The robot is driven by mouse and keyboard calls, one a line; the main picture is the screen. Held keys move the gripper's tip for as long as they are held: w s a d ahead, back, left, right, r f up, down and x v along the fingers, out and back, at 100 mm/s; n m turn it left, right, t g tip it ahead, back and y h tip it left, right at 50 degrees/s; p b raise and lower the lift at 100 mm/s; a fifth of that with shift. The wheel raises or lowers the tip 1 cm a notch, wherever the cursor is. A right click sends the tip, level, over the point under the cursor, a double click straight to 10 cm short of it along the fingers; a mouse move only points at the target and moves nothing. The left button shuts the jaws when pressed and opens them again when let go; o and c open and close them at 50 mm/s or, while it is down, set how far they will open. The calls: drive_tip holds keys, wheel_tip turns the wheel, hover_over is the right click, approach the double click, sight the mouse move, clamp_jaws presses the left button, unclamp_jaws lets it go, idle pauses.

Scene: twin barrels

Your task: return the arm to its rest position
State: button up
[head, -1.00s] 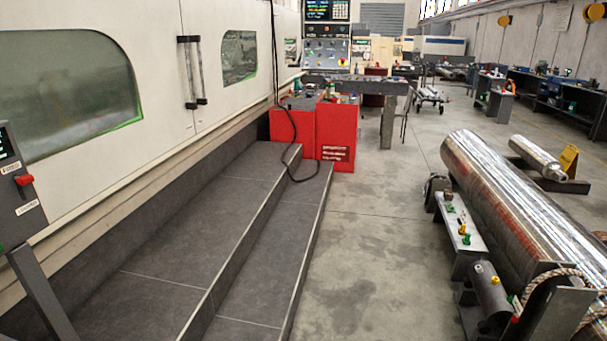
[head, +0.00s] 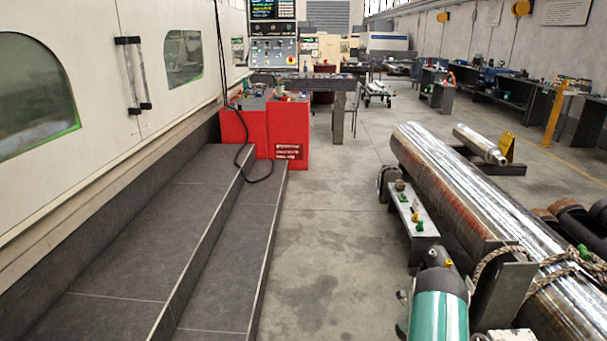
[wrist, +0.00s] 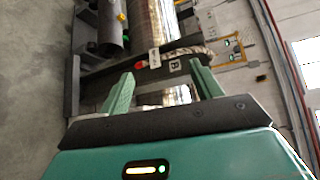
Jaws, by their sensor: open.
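My gripper (wrist: 162,90) shows in the wrist view with its two green fingers spread apart and nothing between them. Beyond the fingers are a dark stand with a "B" label (wrist: 174,66), a rope and part of a large shiny metal cylinder (wrist: 150,25). The fingers appear apart from these. In the head view a teal and dark part of my arm (head: 438,312) rises at the bottom, right of the middle, in front of the cylinder's stand. My fingers cannot be made out there.
The long metal cylinder (head: 470,195) lies at the right on its stand, beside a small bench (head: 411,211) with small items. A stepped grey platform (head: 150,245) runs along the machine at the left. A red cabinet (head: 289,130) stands beyond. The concrete floor (head: 325,235) between is clear.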

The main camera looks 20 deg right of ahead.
drive_tip(key=w+a+r+n+t+y, duration=0.1)
drive_tip(key=w+a+r+n+y, duration=0.3)
drive_tip(key=a+r, duration=0.4)
drive_tip(key=w+a+r+n+t+y, duration=0.15)
drive_tip(key=w+a+r+n, duration=0.35)
drive_tip(key=r, duration=0.5)
drive_tip(key=s+a+r+n+y, duration=0.2)
drive_tip(key=a+r+n+y, duration=0.35)
drive_tip(key=a+r, duration=1)
drive_tip(key=s+a+r+n+g+y, duration=0.1)
drive_tip(key=s+a+r+n, duration=0.3)
drive_tip(key=s+a, duration=0.45)
drive_tip(key=s+a+r+n+g+y, duration=0.1)
drive_tip(key=s+a+r+n, duration=0.2)
drive_tip(key=s+a+n, duration=0.5)
drive_tip(key=s+a+n+g, duration=0.1)
drive_tip(key=s+a, duration=0.3)
drive_tip(key=s, duration=0.5)
drive_tip(key=s+a+n+g, duration=0.1)
drive_tip(key=s+a+n, duration=0.3)
drive_tip(key=s, duration=0.5)
drive_tip(key=shift+f+n+y, duration=0.35)
drive_tip(key=shift+f+y, duration=0.05)
drive_tip(key=shift+f, duration=0.05)
drive_tip(key=shift+w+a+g, duration=0.1)
drive_tip(key=shift+g, duration=0.15)
drive_tip(key=c, duration=0.6)
drive_tip(key=shift+d, duration=0.2)
